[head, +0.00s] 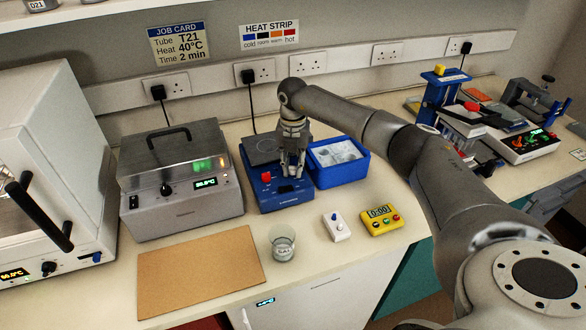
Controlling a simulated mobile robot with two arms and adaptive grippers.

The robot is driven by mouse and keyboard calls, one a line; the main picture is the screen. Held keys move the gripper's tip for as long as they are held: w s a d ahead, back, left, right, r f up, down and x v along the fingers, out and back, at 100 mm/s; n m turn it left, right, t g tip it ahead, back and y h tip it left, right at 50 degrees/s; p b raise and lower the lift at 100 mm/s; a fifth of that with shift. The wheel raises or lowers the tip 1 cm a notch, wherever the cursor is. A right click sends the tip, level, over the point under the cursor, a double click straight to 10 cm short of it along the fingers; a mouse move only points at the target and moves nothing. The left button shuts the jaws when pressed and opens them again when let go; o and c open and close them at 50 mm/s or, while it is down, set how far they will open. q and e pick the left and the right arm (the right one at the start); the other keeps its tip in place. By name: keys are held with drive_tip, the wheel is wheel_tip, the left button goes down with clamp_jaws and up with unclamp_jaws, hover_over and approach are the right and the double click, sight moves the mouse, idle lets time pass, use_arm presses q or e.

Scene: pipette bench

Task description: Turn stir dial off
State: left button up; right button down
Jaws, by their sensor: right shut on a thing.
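The blue stirrer unit (273,200) with a dark top plate stands on the bench near the middle of the head view. A red knob (266,177) shows on the left of its sloped front panel. My right gripper (291,173) reaches down over the right part of that panel. It is shut on the stir dial, which its fingers mostly hide. I cannot tell the dial's pointer position. My left gripper is not in view.
A blue tub of ice (338,167) stands close to the right of the stirrer. A grey heating box (180,185) stands to its left. In front are a glass beaker (283,249), a white switch box (336,228), a yellow timer (381,220) and a bare brown mat (200,275).

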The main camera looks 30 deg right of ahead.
drive_tip(key=n+b, duration=0.2)
drive_tip(key=n, duration=0.4)
drive_tip(key=shift+w, duration=0.1)
drive_tip(key=n+b, duration=0.1)
drive_tip(key=n, duration=0.3)
drive_tip(key=shift+b, duration=0.35)
drive_tip(key=n+b, duration=0.1)
drive_tip(key=n, duration=0.2)
drive_tip(key=shift+r+n, duration=0.1)
drive_tip(key=shift+n, duration=0.3)
drive_tip(key=n+b, duration=0.1)
drive_tip(key=n, duration=0.8)
drive_tip(key=shift+n+b, duration=0.3)
drive_tip(key=shift+r, duration=0.1)
drive_tip(key=c, duration=1.4)
unclamp_jaws()
drive_tip(key=shift+o, duration=0.7)
